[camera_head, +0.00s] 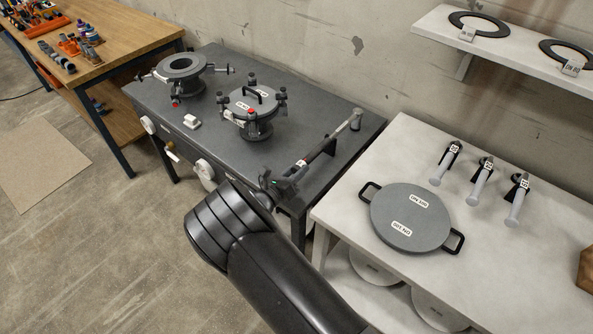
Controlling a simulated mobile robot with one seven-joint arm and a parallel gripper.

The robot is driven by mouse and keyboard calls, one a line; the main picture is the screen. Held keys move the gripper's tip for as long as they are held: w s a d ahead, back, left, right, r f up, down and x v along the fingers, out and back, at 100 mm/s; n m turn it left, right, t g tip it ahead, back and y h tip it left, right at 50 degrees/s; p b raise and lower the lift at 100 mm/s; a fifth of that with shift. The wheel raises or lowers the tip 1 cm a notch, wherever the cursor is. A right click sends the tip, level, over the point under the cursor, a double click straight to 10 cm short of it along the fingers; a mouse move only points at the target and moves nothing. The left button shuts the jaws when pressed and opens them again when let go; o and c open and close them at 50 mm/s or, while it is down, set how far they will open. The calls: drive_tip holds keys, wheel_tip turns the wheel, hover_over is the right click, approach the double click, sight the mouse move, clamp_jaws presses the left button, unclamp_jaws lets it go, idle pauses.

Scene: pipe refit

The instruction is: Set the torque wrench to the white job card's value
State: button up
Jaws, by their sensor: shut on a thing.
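The torque wrench (326,143) extends diagonally over the right end of the dark grey bench (345,160). Its head points to the back right and its handle end points toward my arm. My gripper (295,172) is at the handle end near the bench's front right edge, shut on the wrench there. The wrench's scale is too small to read, and my gripper and wrist partly hide the handle end. I cannot make out a white job card with a readable value. A small white block (191,121) sits on the bench, but I cannot tell what it is.
Two flanged pipe ends stand on the bench, one open (181,68) and one lidded (253,108). A white table (475,255) at right holds a large grey disc (411,217) and three tagged tools (481,181). A wall shelf (505,45) holds black rings. A wooden bench (120,45) stands at left.

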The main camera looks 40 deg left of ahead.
drive_tip(key=n, duration=0.4)
drive_tip(key=shift+n, duration=0.3)
drive_tip(key=n, duration=0.4)
drive_tip(key=shift+n, duration=0.3)
drive_tip(key=o, duration=1)
drive_tip(key=shift+c, duration=0.2)
drive_tip(key=s, duration=1)
drive_tip(key=shift+s, duration=0.4)
